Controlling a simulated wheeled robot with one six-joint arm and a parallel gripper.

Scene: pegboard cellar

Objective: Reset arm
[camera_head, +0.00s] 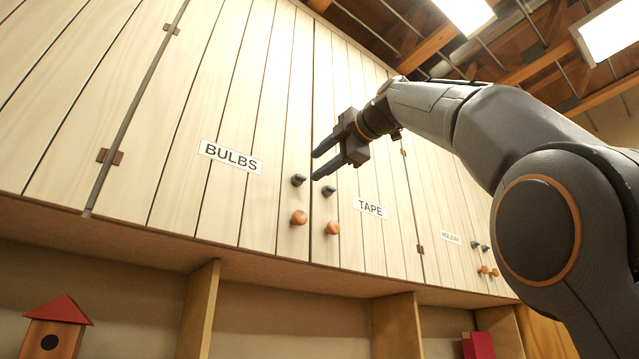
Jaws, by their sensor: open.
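My gripper (318,165) is in the middle of the picture, at the end of my raised arm, which comes in from the right. Its two dark fingers point left and are apart, with nothing between them. It shows in front of the closed wooden cabinet doors, near the seam between the door labelled BULBS (230,157) and the door labelled TAPE (370,207). I cannot tell how far the fingertips are from the doors.
Orange knobs (299,217) and dark latches (298,180) stick out near the door edges. A HOLIDAY label (451,236) is farther right. Open cubbies below hold a red-roofed birdhouse (57,325) and a red object (478,346). Ceiling lights (463,12) hang above.

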